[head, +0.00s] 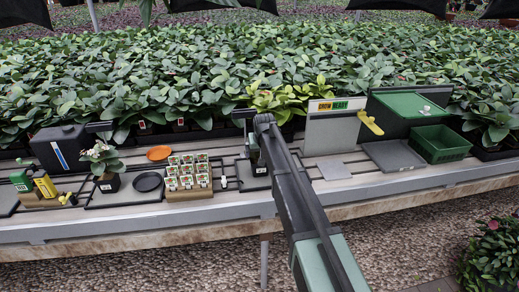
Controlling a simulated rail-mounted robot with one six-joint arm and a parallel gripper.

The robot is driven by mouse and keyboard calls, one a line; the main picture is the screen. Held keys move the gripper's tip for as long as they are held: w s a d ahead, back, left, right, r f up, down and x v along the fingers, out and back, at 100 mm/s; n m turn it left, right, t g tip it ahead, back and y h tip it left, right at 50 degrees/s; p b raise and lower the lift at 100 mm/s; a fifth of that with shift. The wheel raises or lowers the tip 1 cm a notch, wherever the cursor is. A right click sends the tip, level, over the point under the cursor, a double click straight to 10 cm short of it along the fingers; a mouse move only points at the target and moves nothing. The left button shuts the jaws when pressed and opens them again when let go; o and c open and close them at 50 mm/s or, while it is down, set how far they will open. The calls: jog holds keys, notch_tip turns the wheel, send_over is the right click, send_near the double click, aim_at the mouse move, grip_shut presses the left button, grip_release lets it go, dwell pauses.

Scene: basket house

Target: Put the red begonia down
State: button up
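My arm reaches from the lower right to the middle of the bench. My gripper (252,138) is at its far end, seen from behind and partly covered by my own arm. A black pot with a white label (260,169) shows just below it, at bench height. I cannot tell whether the gripper holds this pot or whether it touches the bench. No red flower shows there; any plant in it is hidden or blends with the foliage behind. Another potted plant (105,160), with green leaves and pale pinkish flowers, stands at the left in a black pot.
An orange saucer (159,153), a dark saucer (147,182) and a rack of seed packets (188,178) lie left of my gripper. A grey GROW READY panel (331,130), a grey tray (394,155) and a green crate (440,143) stand right. Dense foliage lies behind.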

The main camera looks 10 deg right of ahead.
jog(key=p+v, duration=0.2)
jog(key=v, duration=0.3)
jog(key=shift+r+p, duration=0.1)
jog(key=shift+p, duration=0.3)
jog(key=s+f+g, duration=0.1)
jog(key=s+g, duration=0.3)
jog(key=s, duration=3.4)
jog(key=shift+f+g, duration=0.25)
jog(key=shift+g, duration=0.05)
jog(key=shift+d, duration=0.1)
